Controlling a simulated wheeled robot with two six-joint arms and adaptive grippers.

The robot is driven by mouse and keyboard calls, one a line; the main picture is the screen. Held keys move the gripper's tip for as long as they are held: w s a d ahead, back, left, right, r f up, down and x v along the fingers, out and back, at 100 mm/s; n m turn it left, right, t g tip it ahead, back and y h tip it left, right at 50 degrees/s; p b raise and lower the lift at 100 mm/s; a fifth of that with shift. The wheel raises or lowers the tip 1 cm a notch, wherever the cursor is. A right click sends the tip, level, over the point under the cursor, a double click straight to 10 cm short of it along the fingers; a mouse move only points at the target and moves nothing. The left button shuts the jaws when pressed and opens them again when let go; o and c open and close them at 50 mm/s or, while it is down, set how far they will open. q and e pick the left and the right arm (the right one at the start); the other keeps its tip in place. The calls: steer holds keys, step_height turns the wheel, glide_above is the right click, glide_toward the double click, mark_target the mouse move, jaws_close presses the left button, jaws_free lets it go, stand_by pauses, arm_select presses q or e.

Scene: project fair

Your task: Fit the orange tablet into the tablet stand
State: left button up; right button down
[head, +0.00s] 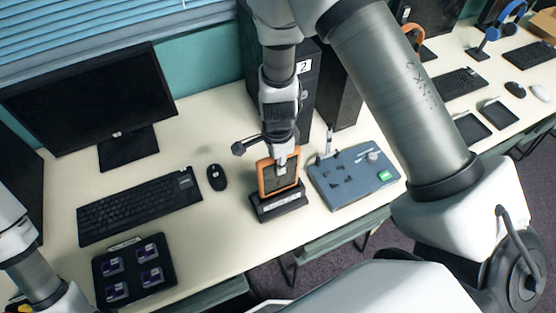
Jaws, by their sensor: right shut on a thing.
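The orange tablet (266,183), an orange frame with a dark face, stands nearly upright at the black tablet stand (278,207) on the desk. Its lower edge is at the stand; I cannot tell whether it is fully seated in the slot. My right gripper (282,163) comes down from above and is shut on the upper part of the tablet, hiding some of its face. My left arm shows at the lower left edge, but its gripper is out of the picture.
A blue-grey board (352,180) lies just right of the stand. A mouse (217,177), a keyboard (139,207) and a monitor (90,98) are to the left. A black tray (128,245) with purple items is at the front left. A black computer tower (300,75) stands behind.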

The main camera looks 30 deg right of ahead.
steer(key=shift+f, duration=0.15)
stand_by(0.3)
steer(key=shift+f+b, duration=0.9)
steer(key=shift+f, duration=0.3)
steer(key=shift+f+b, duration=0.5)
steer(key=shift+f, duration=0.15)
steer(key=shift+f+b, duration=0.4)
steer(key=shift+f, duration=0.25)
steer(key=c, duration=1)
jaws_free()
